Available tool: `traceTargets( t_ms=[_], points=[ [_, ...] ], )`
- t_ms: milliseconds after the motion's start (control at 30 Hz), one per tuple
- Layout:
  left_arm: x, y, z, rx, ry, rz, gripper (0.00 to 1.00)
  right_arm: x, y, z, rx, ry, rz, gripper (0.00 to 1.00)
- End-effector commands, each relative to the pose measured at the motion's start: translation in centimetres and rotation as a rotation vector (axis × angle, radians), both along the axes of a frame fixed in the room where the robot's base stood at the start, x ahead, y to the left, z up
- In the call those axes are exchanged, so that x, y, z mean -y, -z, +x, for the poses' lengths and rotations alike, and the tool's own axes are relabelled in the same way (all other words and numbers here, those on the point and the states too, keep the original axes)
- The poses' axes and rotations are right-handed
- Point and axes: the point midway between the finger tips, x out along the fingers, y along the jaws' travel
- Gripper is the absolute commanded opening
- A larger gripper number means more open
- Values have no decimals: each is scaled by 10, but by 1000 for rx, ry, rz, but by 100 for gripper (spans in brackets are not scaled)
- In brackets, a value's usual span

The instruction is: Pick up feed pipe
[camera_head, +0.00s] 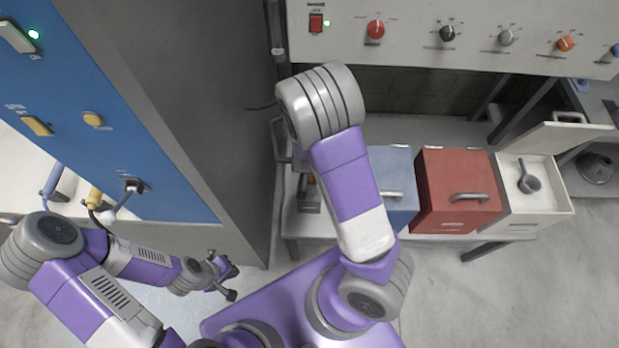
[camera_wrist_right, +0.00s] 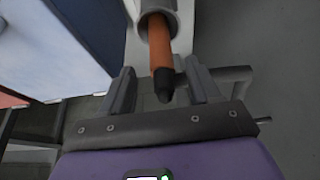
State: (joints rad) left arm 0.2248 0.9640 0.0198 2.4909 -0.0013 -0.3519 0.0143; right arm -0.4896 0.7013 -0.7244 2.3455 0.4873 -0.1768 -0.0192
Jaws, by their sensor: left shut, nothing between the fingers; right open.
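An orange rod with a black tip, which I take to be the feed pipe (camera_wrist_right: 160,50), sticks out of a round grey-white holder (camera_wrist_right: 153,14) in the right wrist view. My right gripper (camera_wrist_right: 160,68) is open, with one finger on each side of the rod. I see a gap beside each finger, and I cannot tell the depth between them. In the head view my right arm covers much of this spot, and the right gripper is hard to make out. My left gripper (camera_head: 229,283) is shut and empty, low beside the blue-fronted cabinet.
A blue box (camera_head: 393,170), a red box (camera_head: 458,185) and an open white box (camera_head: 535,208) with a small pan (camera_head: 528,176) stand on a bench to the right. A control panel (camera_head: 475,40) with several knobs hangs above. A tall cabinet (camera_head: 215,90) stands left.

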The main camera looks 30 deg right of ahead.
Motion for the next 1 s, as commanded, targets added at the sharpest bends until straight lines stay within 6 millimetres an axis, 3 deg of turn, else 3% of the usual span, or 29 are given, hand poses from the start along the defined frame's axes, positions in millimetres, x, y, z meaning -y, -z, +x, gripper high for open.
traceTargets(
  t_ms=[433,767,1000],
  points=[
    [0,26,0,0,0,0,0,11,59,20,-4,1,-1,62],
    [0,27,0,0,0,0,0,12,64,23,-1,-2,0,62],
    [0,27,0,0,0,0,0,12,64,23,-1,-2,0,26]
  ],
)
